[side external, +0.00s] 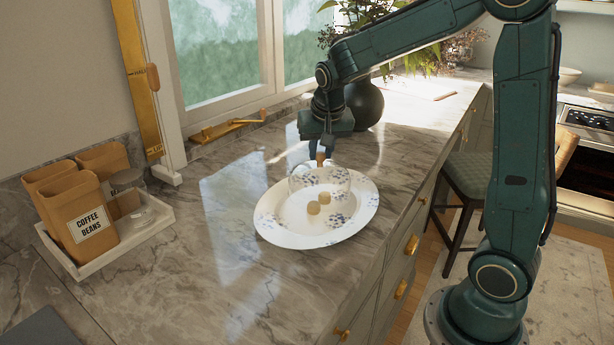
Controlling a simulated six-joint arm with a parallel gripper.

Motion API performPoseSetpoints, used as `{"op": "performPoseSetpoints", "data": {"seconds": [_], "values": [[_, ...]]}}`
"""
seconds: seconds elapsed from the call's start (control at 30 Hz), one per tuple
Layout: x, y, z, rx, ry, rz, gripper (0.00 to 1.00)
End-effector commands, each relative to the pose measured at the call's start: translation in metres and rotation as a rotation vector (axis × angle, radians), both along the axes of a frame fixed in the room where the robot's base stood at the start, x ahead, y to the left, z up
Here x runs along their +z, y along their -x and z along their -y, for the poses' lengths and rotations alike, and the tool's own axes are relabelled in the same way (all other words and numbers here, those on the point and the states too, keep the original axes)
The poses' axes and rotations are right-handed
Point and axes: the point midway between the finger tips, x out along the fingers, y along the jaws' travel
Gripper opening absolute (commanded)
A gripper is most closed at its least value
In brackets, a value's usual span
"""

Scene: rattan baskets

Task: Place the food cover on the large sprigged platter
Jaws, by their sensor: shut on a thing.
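The large sprigged platter (277,229) is a white oval dish with blue sprigs, lying on the marble counter. Two small tan pieces of food (313,207) sit near its middle. The food cover (298,180) appears as a clear dome, faint against the platter, over its far part. My gripper (320,155) points down above the far side of the platter and is shut on the cover's small knob. The dome's lower rim is hard to see, so I cannot tell whether it touches the platter.
A white tray (160,218) at the left holds tan canisters (83,213) and a glass jar (132,192). A dark vase (366,103) with plants stands behind my gripper. The counter left of the platter is clear; its front edge runs close on the right.

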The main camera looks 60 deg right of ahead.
Motion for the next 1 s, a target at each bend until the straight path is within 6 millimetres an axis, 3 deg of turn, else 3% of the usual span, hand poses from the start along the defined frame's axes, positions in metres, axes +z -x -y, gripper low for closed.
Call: {"op": "performPoseSetpoints", "data": {"seconds": [0.3, 0.8, 0.83, 0.9, 1.0], "values": [[-0.033, 0.000, 0.000, 0.000, -0.001, -0.002, 0.00], [-0.039, 0.000, 0.000, -0.001, 0.000, 0.000, 0.00], [-0.039, 0.000, 0.000, -0.001, -0.001, 0.000, 0.29], [-0.039, 0.000, 0.000, 0.000, -0.001, -0.001, 0.43], [-0.039, 0.000, 0.000, 0.000, -0.001, -0.001, 0.45]]}}
